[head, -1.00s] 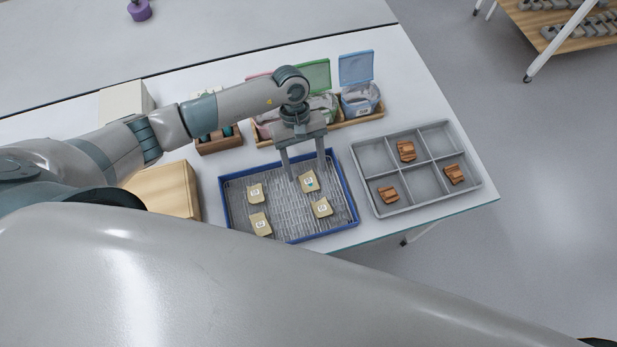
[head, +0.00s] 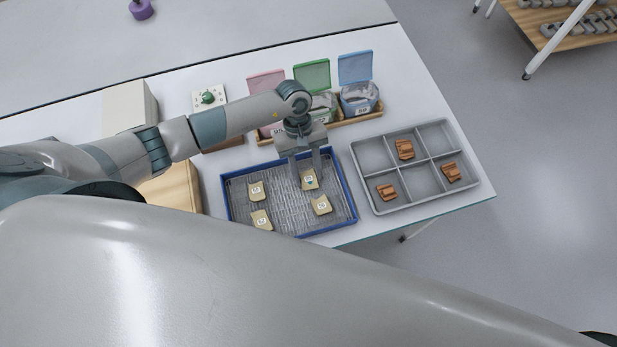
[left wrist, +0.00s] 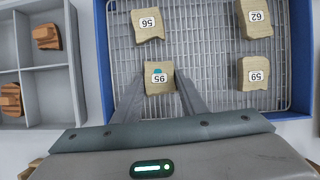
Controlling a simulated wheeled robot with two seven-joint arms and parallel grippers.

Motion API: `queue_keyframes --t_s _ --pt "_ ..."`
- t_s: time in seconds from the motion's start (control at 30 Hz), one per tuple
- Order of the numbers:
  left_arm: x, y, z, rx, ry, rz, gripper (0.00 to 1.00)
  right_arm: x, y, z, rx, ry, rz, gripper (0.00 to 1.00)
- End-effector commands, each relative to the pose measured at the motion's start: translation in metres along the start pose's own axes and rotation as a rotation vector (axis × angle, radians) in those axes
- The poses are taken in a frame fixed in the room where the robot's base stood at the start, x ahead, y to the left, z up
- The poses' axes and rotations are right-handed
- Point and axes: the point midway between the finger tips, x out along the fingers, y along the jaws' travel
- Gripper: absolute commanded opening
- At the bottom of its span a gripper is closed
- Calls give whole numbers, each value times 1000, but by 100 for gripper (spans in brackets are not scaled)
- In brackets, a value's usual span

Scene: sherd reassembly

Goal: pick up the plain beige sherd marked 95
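The plain beige sherd marked 95 (head: 308,180) lies in the blue-rimmed tray, at the upper right of its group. In the left wrist view the sherd (left wrist: 159,78) shows its white label upside down and a small teal mark. My left gripper (head: 307,172) points down over it. In the left wrist view the open fingers (left wrist: 159,88) stand either side of the sherd's near part; whether they touch it I cannot tell. My right gripper is not in view.
Several other beige sherds lie in the blue tray (head: 225,200), including ones marked 59 (left wrist: 256,73), 62 (left wrist: 255,18) and 56 (left wrist: 148,24). A grey divided tray (head: 424,205) holds reddish sherds on the right. Lidded bins (head: 359,98) stand behind.

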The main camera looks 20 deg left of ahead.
Motion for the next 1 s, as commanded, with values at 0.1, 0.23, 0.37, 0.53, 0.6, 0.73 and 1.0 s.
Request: queue_keyframes --t_s 0.1,0.23,0.37,0.53,0.6,0.73,1.0 --pt "0 0 0 0 0 0 16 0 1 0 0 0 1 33" --pt "0 0 0 0 0 0 16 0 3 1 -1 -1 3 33" --pt "-1 0 0 0 0 0 16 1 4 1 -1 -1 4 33" --pt "-8 0 2 2 2 1 16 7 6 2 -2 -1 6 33" --pt "-13 0 4 1 2 2 16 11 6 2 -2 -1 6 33" --pt "-27 1 10 4 3 3 16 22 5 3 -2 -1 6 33" --pt "-41 9 60 9 1 3 16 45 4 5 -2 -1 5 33"
